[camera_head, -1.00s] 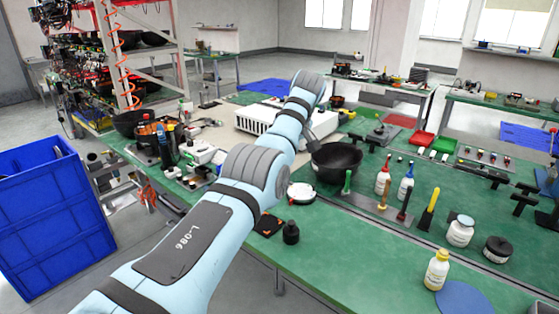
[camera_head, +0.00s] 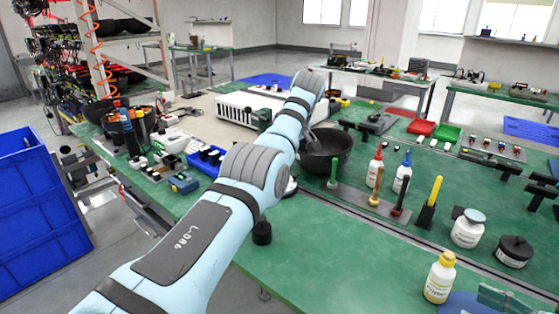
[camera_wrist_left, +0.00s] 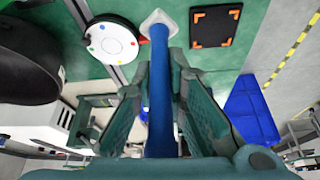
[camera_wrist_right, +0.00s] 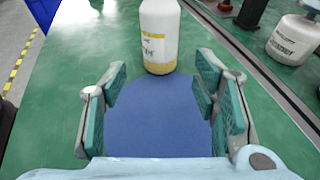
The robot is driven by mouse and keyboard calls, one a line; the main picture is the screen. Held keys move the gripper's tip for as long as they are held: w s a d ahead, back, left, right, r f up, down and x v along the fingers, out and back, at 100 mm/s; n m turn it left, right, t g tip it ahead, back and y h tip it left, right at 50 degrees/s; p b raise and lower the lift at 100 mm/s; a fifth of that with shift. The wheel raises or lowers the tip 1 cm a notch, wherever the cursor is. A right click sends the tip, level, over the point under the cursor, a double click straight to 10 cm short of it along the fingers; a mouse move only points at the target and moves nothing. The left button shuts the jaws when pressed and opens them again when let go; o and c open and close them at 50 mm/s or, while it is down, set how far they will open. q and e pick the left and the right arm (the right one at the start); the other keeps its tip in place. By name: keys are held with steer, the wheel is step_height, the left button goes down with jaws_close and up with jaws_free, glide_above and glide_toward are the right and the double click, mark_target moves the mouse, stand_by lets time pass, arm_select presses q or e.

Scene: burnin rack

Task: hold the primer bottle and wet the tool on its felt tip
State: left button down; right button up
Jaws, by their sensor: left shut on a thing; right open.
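The primer bottle (camera_head: 439,279), white with a yellow cap, stands upright on the green bench at the lower right. In the right wrist view the bottle (camera_wrist_right: 158,38) stands at the far edge of a blue round mat (camera_wrist_right: 150,115), its top cut off. No felt tip is visible. My right gripper (camera_wrist_right: 160,88) is open and empty, facing the bottle without touching it. A bit of it shows at the bottom right of the head view (camera_head: 512,302). My left gripper (camera_wrist_left: 160,85) is shut on a blue-handled tool (camera_wrist_left: 160,95) with a pale, pointed head.
A black bowl (camera_head: 325,152) is beside my left wrist. Two capped bottles, upright coloured-handled tools, a white jar (camera_head: 467,230) and a black jar (camera_head: 513,252) stand near the primer bottle. A white round dish (camera_wrist_left: 108,42) and an orange-cornered black pad (camera_wrist_left: 215,26) lie under the held tool.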

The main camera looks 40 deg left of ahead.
mark_target(442, 289)
arm_select(q)
step_height(442, 289, down, 4)
steer(key=b, duration=0.3)
steer(key=shift+r, duration=0.2)
arm_select(e)
steer(key=x, duration=0.3)
steer(key=shift+a+f, duration=0.25)
steer(key=shift+f, duration=0.2)
arm_select(q)
steer(key=shift+w+a+r+p, duration=0.1)
steer(key=shift+w+r+p, duration=0.05)
steer(key=shift+p, duration=0.2)
arm_select(e)
steer(key=x, duration=0.4)
steer(key=shift+w+a+r, duration=0.1)
steer(key=shift+w+r, duration=0.1)
steer(key=shift+r, duration=0.15)
arm_select(q)
steer(key=shift+r, duration=0.15)
arm_select(e)
steer(key=shift+a+f, duration=0.15)
steer(key=shift+a, duration=0.15)
steer(key=c, duration=0.8)
steer(key=shift+o, duration=0.2)
